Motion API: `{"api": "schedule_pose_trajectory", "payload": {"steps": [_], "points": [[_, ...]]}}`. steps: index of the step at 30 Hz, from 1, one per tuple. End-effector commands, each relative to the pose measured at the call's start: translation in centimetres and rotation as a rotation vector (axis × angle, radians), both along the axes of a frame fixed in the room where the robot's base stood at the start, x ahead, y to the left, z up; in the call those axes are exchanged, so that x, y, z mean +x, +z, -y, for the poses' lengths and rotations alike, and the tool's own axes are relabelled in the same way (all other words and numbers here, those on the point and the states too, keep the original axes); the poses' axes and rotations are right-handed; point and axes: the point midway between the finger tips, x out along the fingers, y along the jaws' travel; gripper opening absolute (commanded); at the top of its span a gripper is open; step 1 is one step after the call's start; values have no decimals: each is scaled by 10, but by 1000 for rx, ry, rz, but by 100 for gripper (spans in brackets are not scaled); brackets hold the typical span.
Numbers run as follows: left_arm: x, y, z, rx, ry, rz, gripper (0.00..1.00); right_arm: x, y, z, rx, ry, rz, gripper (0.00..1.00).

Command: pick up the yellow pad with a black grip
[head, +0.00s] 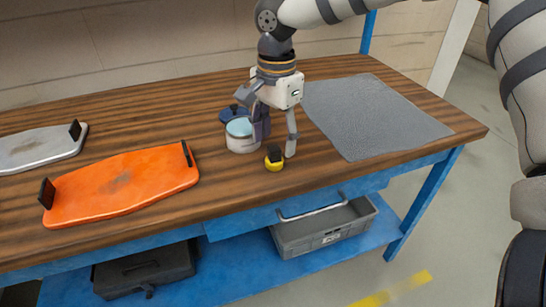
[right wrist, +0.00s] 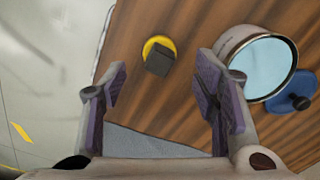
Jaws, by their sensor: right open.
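The yellow pad with a black grip (head: 274,160) stands on the wooden table near its front edge. It also shows in the right wrist view (right wrist: 159,53), black block on top, beyond and between my fingertips. My right gripper (head: 277,133) is open and empty, just above and behind the pad in the head view. In the right wrist view its purple-padded fingers (right wrist: 165,85) are spread apart, and the pad is not between them at their tips. My left gripper is not in view.
A pot with light blue contents (head: 242,137) stands close beside the right gripper's finger, with a blue lid (head: 233,115) behind it. An orange panel (head: 120,186) and a grey panel (head: 38,149) lie left. A grey mat (head: 372,112) lies right. A grey crate (head: 322,228) sits below.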

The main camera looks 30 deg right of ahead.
Motion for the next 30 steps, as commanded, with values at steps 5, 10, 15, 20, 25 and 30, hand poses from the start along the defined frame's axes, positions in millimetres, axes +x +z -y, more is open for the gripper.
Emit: {"api": "schedule_pose_trajectory", "payload": {"steps": [5, 10, 15, 20, 25, 30], "points": [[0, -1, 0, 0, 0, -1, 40, -2, -35, -4, -3, 0, -4, 55], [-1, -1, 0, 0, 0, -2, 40, -2, -43, -4, -1, 0, 0, 55], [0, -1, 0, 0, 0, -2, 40, -2, -43, -4, -1, 0, 0, 46], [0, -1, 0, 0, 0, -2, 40, -2, -43, -4, -1, 0, 0, 12], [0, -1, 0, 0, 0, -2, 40, -2, -42, -4, -1, 0, 0, 12], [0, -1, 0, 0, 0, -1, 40, -1, -41, -4, -1, 0, 0, 12]]}}
